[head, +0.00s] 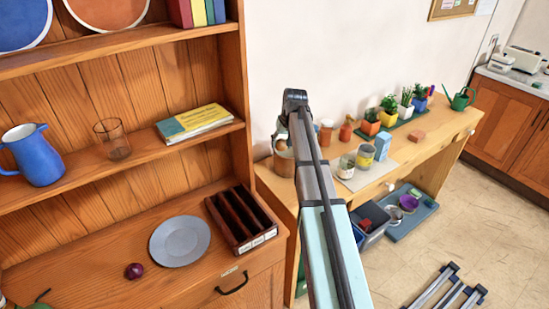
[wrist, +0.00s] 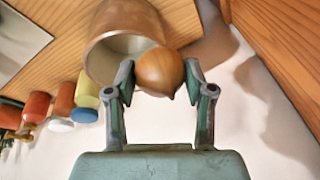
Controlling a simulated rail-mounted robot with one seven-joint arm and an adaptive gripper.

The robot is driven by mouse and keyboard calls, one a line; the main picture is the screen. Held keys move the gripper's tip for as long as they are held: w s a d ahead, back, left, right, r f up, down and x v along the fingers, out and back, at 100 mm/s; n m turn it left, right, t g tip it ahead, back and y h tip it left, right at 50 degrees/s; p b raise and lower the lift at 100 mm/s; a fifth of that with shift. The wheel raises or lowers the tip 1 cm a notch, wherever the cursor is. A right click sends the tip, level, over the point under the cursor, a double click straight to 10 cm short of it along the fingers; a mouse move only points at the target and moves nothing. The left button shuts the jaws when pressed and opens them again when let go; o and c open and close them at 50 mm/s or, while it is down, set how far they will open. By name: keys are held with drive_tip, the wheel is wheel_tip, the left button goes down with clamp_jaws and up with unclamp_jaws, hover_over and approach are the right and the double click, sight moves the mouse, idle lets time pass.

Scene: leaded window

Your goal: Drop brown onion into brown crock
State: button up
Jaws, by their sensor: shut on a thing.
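The brown onion (wrist: 160,72) is between the two fingertips of my gripper (wrist: 159,76) in the wrist view; the gripper is shut on it. The brown crock (wrist: 119,50) is right beside the onion in that view, its pale open mouth partly covered by the onion. I cannot tell whether the onion is over the mouth or touching the rim. In the head view the crock (head: 283,164) stands at the left end of the wooden side table, partly hidden behind my arm. The onion and fingertips are hard to make out there.
Jars, potted plants (head: 388,111) and a green watering can (head: 461,98) line the side table right of the crock. The wooden dresser (head: 236,90) stands close on the left, holding a grey plate (head: 180,241), a red onion (head: 134,271) and a divided tray (head: 241,219).

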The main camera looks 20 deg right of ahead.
drive_tip(key=w+d, duration=0.5)
drive_tip(key=d, duration=0.1)
drive_tip(key=shift+m, duration=0.4)
drive_tip(key=shift+d+f+b, duration=0.1)
drive_tip(key=shift+f+b, duration=1.35)
drive_tip(key=shift+f, duration=1)
drive_tip(key=o, duration=1.2)
drive_tip(key=shift+o, duration=0.2)
drive_tip(key=v, duration=1.2)
drive_tip(key=shift+s, duration=0.1)
